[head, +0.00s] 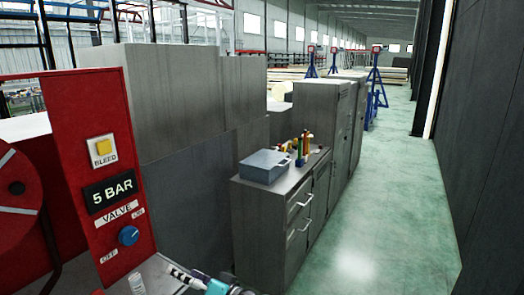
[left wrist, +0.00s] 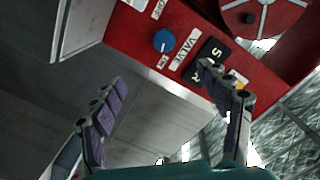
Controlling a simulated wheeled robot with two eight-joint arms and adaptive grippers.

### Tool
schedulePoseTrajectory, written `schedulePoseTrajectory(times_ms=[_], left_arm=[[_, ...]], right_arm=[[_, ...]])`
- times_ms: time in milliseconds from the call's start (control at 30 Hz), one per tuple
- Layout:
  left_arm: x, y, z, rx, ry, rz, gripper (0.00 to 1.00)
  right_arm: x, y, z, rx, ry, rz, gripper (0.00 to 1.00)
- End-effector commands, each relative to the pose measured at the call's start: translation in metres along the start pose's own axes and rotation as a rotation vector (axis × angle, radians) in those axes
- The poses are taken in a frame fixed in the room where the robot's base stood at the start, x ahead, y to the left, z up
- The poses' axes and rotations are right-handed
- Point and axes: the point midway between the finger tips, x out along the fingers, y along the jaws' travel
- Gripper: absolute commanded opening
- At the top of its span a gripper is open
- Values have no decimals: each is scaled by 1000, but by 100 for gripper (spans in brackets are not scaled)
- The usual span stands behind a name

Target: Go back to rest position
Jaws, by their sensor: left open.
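My left gripper (head: 186,278) shows only in part at the bottom edge of the head view. In the left wrist view its two purple-padded fingers (left wrist: 160,82) are spread apart with nothing between them. It points toward the red panel (head: 92,150), which also fills the top of the left wrist view (left wrist: 262,92). The panel has a blue valve knob (head: 128,236) between ON and OFF labels, a "5 BAR" display (head: 111,192) and a yellow bleed button (head: 102,147). The gripper appears apart from the knob (left wrist: 164,41). My right gripper is in neither view.
A grey cabinet (head: 262,222) stands right of the panel, with a grey-blue box (head: 265,166) and several coloured items on top. Tall grey panels (head: 190,100) stand behind. A clear green floor aisle (head: 385,205) runs along the dark right wall (head: 488,130).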

Motion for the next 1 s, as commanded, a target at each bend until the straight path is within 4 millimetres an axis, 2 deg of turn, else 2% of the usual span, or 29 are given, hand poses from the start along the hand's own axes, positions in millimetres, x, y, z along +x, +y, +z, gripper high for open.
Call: schedulePoseTrajectory(times_ms=[367,600,767,900,1000], left_arm=[[16,-12,36,67,-133,176,75],[14,-22,83,103,-258,401,75],[-11,-29,129,85,-349,649,75],[-48,-33,160,12,-390,871,75],[-74,-34,173,-60,-392,998,75]], right_arm=[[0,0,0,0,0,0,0],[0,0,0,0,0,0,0],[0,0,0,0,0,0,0],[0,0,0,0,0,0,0],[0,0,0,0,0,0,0]])
